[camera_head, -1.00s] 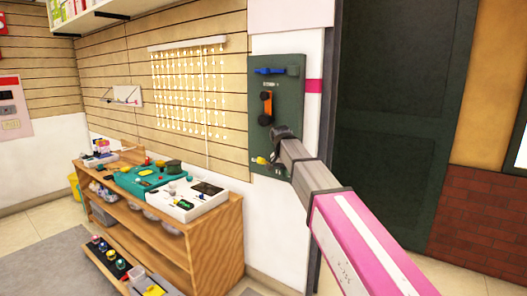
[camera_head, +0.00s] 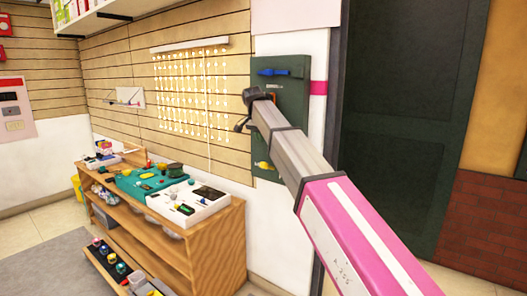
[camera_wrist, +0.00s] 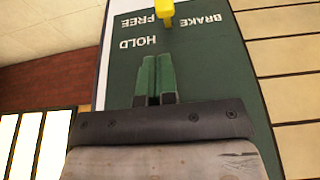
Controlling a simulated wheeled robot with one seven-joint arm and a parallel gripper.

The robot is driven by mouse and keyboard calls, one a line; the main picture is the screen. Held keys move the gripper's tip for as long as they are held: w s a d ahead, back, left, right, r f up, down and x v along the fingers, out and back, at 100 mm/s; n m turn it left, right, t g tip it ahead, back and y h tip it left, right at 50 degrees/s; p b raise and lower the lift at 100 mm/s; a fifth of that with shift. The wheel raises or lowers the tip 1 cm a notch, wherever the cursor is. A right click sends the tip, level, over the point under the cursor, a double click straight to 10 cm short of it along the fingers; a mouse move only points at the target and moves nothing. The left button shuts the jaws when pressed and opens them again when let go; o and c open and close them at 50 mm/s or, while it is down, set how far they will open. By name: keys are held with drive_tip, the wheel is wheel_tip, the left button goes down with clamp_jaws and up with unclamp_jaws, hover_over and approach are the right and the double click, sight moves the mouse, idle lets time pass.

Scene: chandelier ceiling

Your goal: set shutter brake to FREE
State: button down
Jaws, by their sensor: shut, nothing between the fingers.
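The dark green panel (camera_head: 298,112) is mounted on the wall beside the dark door. A yellow lever (camera_head: 263,166) sits low on it. In the wrist view the lever (camera_wrist: 165,12) is cut off by the top edge, between the upside-down words FREE and BRAKE, with HOLD closer to my gripper. I cannot tell its exact setting. My gripper (camera_wrist: 156,65) is shut and empty, with green fingertips apart from the lever. In the head view the end of my arm is in front of the panel's left side, above the lever; the fingertips are not clear there.
A blue handle (camera_head: 279,72) is at the panel's top. My arm hides the panel's middle. A wooden workbench (camera_head: 222,222) with trays and tools stands below left. Hanging tags (camera_head: 190,95) cover the slatted wall to the left. The dark door (camera_head: 400,130) is at right.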

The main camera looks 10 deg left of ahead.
approach(264, 167)
drive_tip(key=w+f, duration=0.2)
drive_tip(key=w+d+f, duration=0.1)
drive_tip(key=w+f, duration=0.1)
drive_tip(key=f, duration=0.1)
drive_tip(key=shift+d, duration=0.1)
drive_tip(key=shift+s, duration=0.15)
drive_tip(key=shift+s+f+t, duration=0.2)
drive_tip(key=shift+t, duration=0.1)
drive_tip(key=shift+s+f, duration=0.1)
drive_tip(key=shift+s+a+f+t+h, duration=0.15)
drive_tip(key=shift+s+f+t+h, duration=0.15)
drive_tip(key=shift+f+t, duration=0.25)
drive_tip(key=shift+s+a+f+t+h, duration=0.2)
drive_tip(key=shift+s+f+t, duration=0.25)
drive_tip(key=shift+t, duration=0.1)
wheel_tip(264, 167, down, 9)
drive_tip(key=t+h, duration=0.2)
drive_tip(key=t, duration=0.4)
drive_tip(key=shift+s+a+r+t+h, duration=0.25)
drive_tip(key=shift+s+a+t+h, duration=0.15)
drive_tip(key=shift+s, duration=0.1)
drive_tip(key=shift+d+f, duration=0.1)
